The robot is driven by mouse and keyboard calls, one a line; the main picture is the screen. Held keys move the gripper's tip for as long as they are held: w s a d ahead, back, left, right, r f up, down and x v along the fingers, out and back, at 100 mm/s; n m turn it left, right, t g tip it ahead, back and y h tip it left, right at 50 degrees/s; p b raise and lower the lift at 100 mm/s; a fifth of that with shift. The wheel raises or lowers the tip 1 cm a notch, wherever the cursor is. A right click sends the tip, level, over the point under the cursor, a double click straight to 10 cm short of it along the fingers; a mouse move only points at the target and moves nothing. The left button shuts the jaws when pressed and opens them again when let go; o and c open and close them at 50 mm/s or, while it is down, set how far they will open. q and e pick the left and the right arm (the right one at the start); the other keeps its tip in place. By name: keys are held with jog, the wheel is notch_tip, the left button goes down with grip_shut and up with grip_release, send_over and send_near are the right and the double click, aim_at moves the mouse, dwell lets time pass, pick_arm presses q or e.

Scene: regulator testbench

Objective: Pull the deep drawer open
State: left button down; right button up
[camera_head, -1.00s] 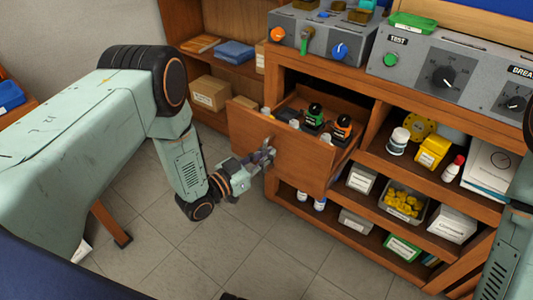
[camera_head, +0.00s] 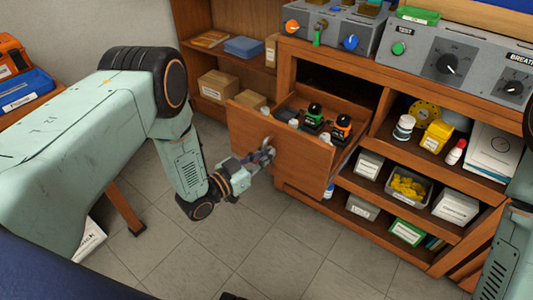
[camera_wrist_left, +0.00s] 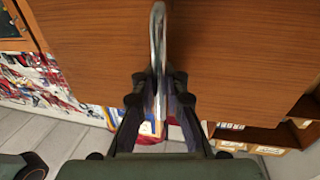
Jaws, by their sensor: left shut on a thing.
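The deep drawer (camera_head: 300,165) is a wooden box pulled part way out of the cabinet, and its inside shows from above. It holds a green-and-black bottle (camera_head: 313,118), an orange-and-black bottle (camera_head: 341,129) and small white items. My left gripper (camera_head: 264,157) is at the drawer front, shut on the metal handle. In the left wrist view the handle (camera_wrist_left: 158,50) stands upright between the fingers (camera_wrist_left: 158,90), against the wooden drawer front (camera_wrist_left: 230,50). Part of the handle is hidden by the fingers. My right gripper is not in view; only part of my right arm shows at the right edge.
Open shelves right of the drawer hold a bin of yellow parts (camera_head: 409,187), white boxes and bottles. Grey control panels (camera_head: 450,65) stand on the cabinet top. Cardboard boxes (camera_head: 218,86) sit on a shelf behind left. The tiled floor (camera_head: 260,250) before the drawer is clear.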

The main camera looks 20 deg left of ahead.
pick_arm(q)
jog(key=shift+s+a+r, duration=0.1)
jog(key=shift+s+a, duration=0.15)
jog(key=shift+s, duration=0.05)
jog(key=shift+w+d, duration=0.1)
jog(key=shift+w, duration=0.05)
jog(key=c, duration=1.7)
grip_release()
jog(key=v, duration=1.2)
jog(key=shift+f, duration=0.25)
